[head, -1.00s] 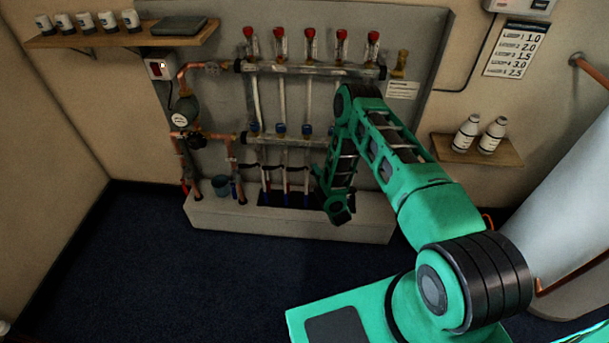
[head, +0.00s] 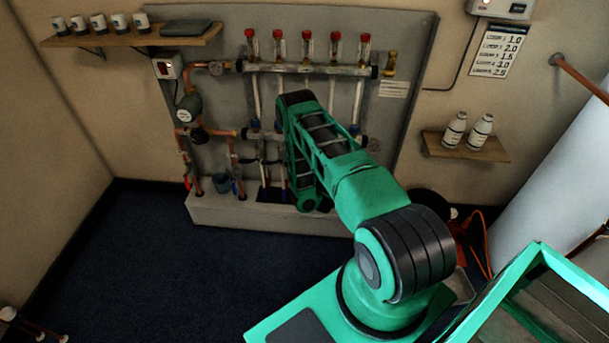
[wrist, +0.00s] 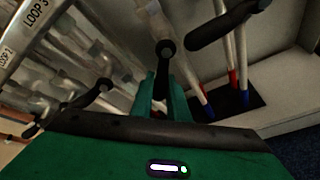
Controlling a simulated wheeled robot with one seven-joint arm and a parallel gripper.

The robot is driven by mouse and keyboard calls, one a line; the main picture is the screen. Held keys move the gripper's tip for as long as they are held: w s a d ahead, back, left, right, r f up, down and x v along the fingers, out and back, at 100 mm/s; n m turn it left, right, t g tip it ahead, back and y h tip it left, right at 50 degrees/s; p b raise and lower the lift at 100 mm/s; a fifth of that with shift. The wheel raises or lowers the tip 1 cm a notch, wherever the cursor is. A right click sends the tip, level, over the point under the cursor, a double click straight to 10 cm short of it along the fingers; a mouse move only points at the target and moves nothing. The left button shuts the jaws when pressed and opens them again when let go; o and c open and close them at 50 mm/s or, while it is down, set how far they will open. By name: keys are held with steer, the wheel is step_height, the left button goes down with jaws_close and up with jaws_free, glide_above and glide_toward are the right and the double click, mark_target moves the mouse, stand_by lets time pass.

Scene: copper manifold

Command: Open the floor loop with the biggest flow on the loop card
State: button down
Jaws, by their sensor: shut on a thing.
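The loop card (head: 497,50) hangs on the wall at the upper right in the head view; it reads 1.0, 2.0, 1.5, 3.0 and 2.5 from top to bottom, so its fourth line is the largest. The manifold's upper bar (head: 300,68) carries several red-topped flow gauges. My arm hides part of the lower bar (head: 250,134). In the wrist view, my gripper (wrist: 165,95) is shut on a black lever handle (wrist: 165,50). Other black levers stand to its left (wrist: 85,103) and upper right (wrist: 225,22). Labels LOOP 3 (wrist: 35,12) and LOOP 2 show; I cannot tell the held lever's loop.
A pump (head: 188,107) and copper pipes are left of the manifold. A shelf (head: 130,38) with mugs is at upper left, and a small shelf (head: 465,147) with two bottles at right. A white plinth (head: 240,212) lies below.

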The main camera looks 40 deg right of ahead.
steer(key=n, duration=0.1)
steer(key=n+g+h, duration=0.1)
steer(key=shift+s+d+f+n, duration=0.3)
steer(key=shift+s+d+f, duration=0.1)
steer(key=n+h, duration=0.1)
steer(key=s+d+n+g+h, duration=0.1)
steer(key=shift+s+d+f+n+g, duration=0.2)
steer(key=shift+f+n+g, duration=0.1)
steer(key=shift+s, duration=0.1)
steer(key=c, duration=1.8)
jaws_free()
steer(key=shift+o, duration=0.4)
steer(key=shift+d, duration=0.1)
